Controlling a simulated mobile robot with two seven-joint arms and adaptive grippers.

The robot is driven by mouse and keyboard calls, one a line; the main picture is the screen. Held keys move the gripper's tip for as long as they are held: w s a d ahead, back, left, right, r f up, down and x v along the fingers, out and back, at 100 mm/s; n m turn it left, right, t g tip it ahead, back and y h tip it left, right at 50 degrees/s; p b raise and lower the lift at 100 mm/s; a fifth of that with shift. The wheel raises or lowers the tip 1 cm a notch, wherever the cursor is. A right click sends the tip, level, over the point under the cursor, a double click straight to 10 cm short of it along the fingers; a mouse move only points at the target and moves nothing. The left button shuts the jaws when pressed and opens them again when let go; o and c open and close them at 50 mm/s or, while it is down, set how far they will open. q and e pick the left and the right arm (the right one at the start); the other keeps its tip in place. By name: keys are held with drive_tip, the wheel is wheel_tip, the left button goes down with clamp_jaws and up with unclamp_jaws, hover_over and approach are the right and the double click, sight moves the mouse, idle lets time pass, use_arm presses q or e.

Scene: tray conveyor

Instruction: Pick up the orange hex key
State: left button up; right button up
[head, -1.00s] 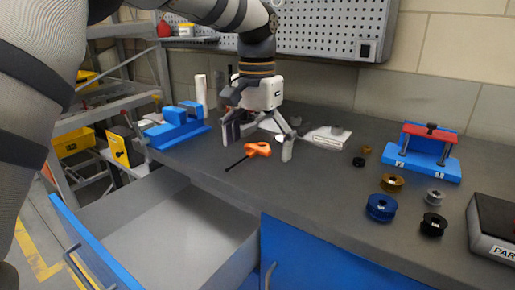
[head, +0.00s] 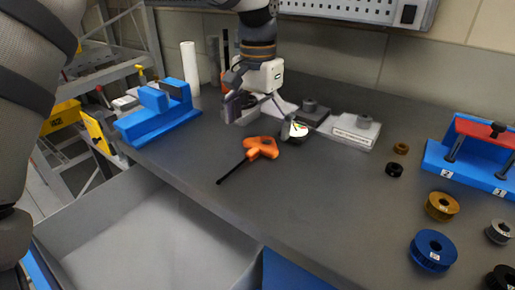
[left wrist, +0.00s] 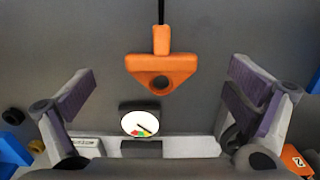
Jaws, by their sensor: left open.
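The orange hex key (head: 262,147) lies on the grey workbench, its black shaft pointing toward the bench's front edge. My left gripper (head: 262,119) is open and empty, just behind and above the key's handle in the head view. In the left wrist view the orange handle (left wrist: 161,68) with its round hole lies ahead, centred between the spread fingers (left wrist: 162,92) and touching neither. The shaft runs off the top of that view. My right gripper is not in view.
A round dial gauge (left wrist: 139,123) sits close behind the key. A blue block fixture (head: 160,115) stands left, and a blue stand (head: 470,150) right. Several spools, including a blue one (head: 432,250), lie right.

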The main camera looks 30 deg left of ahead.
sight(258, 146)
use_arm(q)
wheel_tip(258, 146, down, 4)
drive_tip(key=shift+w+f, duration=0.1)
drive_tip(key=shift+f, duration=0.1)
drive_tip(key=c, duration=1.3)
drive_tip(key=shift+o, duration=0.2)
